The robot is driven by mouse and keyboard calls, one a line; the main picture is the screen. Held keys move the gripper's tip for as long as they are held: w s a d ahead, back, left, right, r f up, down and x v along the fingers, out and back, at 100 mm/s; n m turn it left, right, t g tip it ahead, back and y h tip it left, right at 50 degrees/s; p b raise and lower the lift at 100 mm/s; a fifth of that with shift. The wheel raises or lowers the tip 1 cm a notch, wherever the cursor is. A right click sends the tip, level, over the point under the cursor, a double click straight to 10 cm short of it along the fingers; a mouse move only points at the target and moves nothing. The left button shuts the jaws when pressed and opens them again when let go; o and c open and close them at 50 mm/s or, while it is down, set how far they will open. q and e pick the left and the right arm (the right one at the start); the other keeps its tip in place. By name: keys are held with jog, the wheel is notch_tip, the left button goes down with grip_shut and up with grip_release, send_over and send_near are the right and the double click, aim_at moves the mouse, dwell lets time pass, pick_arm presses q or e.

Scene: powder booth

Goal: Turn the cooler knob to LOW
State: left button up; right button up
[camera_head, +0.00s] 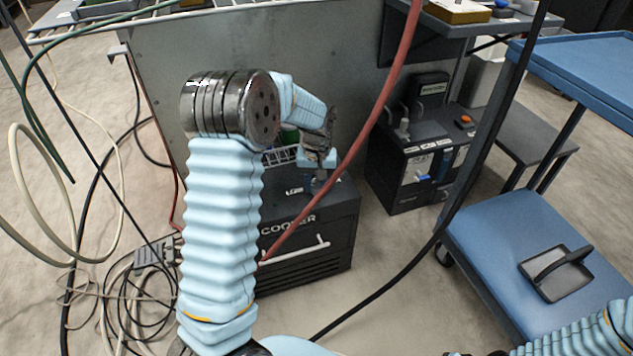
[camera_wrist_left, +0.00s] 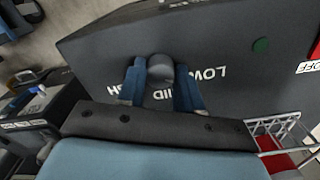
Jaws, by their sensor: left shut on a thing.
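The dark cooler (camera_head: 335,233), marked COOLER on its front, stands on the floor behind my left arm. Its top panel (camera_wrist_left: 225,45) fills much of the left wrist view. The round grey knob (camera_wrist_left: 160,68) stands on that panel, beside the upside-down labels LOW (camera_wrist_left: 208,73), MID and a partly covered HIGH. My left gripper (camera_head: 318,164) is over the cooler's top, and its blue fingers (camera_wrist_left: 160,86) are shut on the knob, one on each side. I cannot tell which label the knob points at. My right gripper is out of view.
A red hose (camera_head: 377,110) crosses in front of the cooler. A dark unit (camera_head: 415,155) stands to its right, and a blue cart (camera_head: 490,235) is farther right. Cables (camera_head: 125,285) lie on the left floor. A wire basket (camera_wrist_left: 285,130) is near the gripper.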

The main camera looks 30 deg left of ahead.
aim_at(316, 186)
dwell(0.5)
pick_arm(q)
jog(key=o, duration=1)
jog(key=shift+o, duration=0.2)
notch_tip(316, 186, up, 14)
jog(key=p, duration=0.2)
jog(key=shift+f, duration=0.1)
